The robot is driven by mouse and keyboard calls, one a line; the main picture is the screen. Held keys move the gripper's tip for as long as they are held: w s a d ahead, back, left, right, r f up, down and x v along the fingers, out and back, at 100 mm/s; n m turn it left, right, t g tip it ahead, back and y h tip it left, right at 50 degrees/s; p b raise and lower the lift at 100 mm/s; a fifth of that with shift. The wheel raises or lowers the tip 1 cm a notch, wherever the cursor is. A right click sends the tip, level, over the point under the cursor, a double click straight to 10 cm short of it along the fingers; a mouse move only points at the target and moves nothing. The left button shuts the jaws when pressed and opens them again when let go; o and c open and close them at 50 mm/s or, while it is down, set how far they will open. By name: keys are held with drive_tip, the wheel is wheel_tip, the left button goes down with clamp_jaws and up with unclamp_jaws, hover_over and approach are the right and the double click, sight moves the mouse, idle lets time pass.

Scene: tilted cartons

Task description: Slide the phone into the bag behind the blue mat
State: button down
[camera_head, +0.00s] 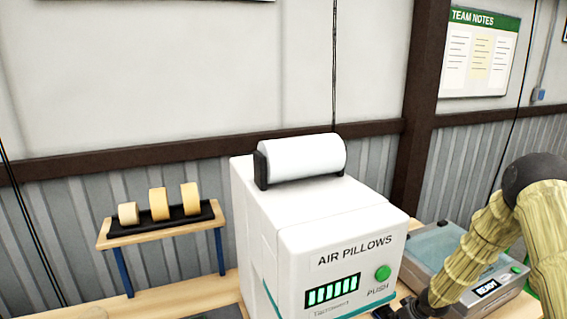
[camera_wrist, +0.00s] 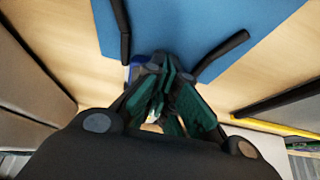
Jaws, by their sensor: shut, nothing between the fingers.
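The blue mat (camera_wrist: 190,22) lies on the pale wooden table at the top of the wrist view. My gripper (camera_wrist: 163,105) is in the middle of the wrist view, its dark green finger pads drawn together with nothing visible held between them. It points toward the mat's near edge. A small blue and white thing (camera_wrist: 133,70) shows partly behind the fingers, and I cannot tell what it is. I cannot make out the phone or the bag in either view.
A white air pillow machine (camera_head: 330,235) with a roll (camera_head: 302,157) on top stands on the bench. A tape rack (camera_head: 155,232) is to its left and a grey device (camera_head: 480,270) to its right. Two dark bars (camera_wrist: 222,55) (camera_wrist: 124,30) show at the mat's edges.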

sight(382, 310)
drive_tip(key=shift+w+a+p, duration=0.25)
drive_tip(key=shift+w+p, duration=0.2)
drive_tip(key=shift+w, duration=0.25)
drive_tip(key=shift+w+a+p, duration=0.3)
drive_tip(key=shift+w+p, duration=0.1)
drive_tip(key=shift+w, duration=0.25)
drive_tip(key=shift+w+a+p, duration=0.25)
drive_tip(key=shift+w+p, duration=0.2)
drive_tip(key=shift+w, duration=0.25)
drive_tip(key=shift+w+a+r+p, duration=0.1)
drive_tip(key=shift+w+a+p, duration=0.3)
drive_tip(key=shift+w+p, duration=0.35)
drive_tip(key=shift+s, duration=0.15)
